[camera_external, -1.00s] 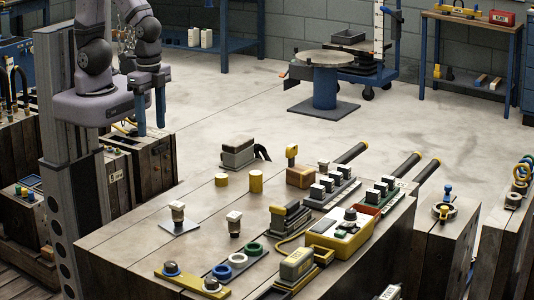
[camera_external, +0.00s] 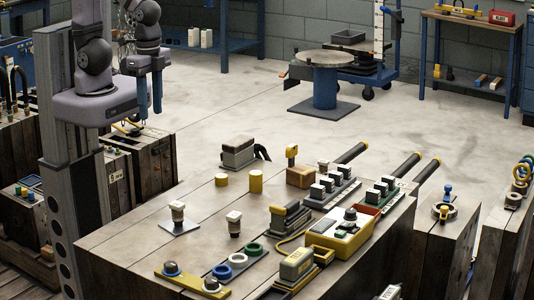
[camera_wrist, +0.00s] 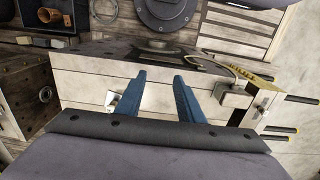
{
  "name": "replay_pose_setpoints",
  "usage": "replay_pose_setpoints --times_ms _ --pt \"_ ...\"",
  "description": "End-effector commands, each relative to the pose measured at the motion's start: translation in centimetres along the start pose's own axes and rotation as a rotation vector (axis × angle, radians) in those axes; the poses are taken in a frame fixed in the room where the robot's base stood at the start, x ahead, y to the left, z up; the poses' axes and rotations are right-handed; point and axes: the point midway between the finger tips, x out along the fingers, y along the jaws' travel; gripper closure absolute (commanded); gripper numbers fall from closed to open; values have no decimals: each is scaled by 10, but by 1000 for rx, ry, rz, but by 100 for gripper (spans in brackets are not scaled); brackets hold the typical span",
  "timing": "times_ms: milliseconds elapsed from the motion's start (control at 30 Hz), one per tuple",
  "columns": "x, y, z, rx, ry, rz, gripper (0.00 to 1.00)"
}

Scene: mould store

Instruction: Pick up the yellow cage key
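A small upright yellow piece, which looks like the yellow cage key (camera_external: 291,151), stands in a brown wooden block (camera_external: 300,177) near the far edge of the large wooden bench. I cannot make it out in the wrist view. My gripper (camera_external: 150,114) hangs to the left, well away from the key, with its blue fingers pointing down near the bench's far left side. In the wrist view my gripper (camera_wrist: 159,75) has its two blue fingers apart, with nothing visible between them.
Two short yellow cylinders (camera_external: 255,184) and a grey box-shaped device (camera_external: 238,152) stand left of the block. Racks of dark, white-topped pieces (camera_external: 330,187) and a yellow control box (camera_external: 341,236) lie to its right and front. The bench's left part is sparsely covered.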

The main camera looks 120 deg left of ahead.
Motion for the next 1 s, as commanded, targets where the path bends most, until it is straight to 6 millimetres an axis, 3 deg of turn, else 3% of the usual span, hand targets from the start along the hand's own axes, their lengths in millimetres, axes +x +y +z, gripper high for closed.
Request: replay_pose_setpoints --times_ms 33,267,567,667,800,1000 --pt "-8 0 -1 0 6 0 66" --pt "12 -29 -20 201 -59 -121 66" --pt "31 -90 -70 561 -211 -366 66" --pt "39 -121 -101 733 -316 -500 66" --pt "40 -168 -159 975 -534 -730 66" --pt "22 -199 -220 1147 -807 -960 66"
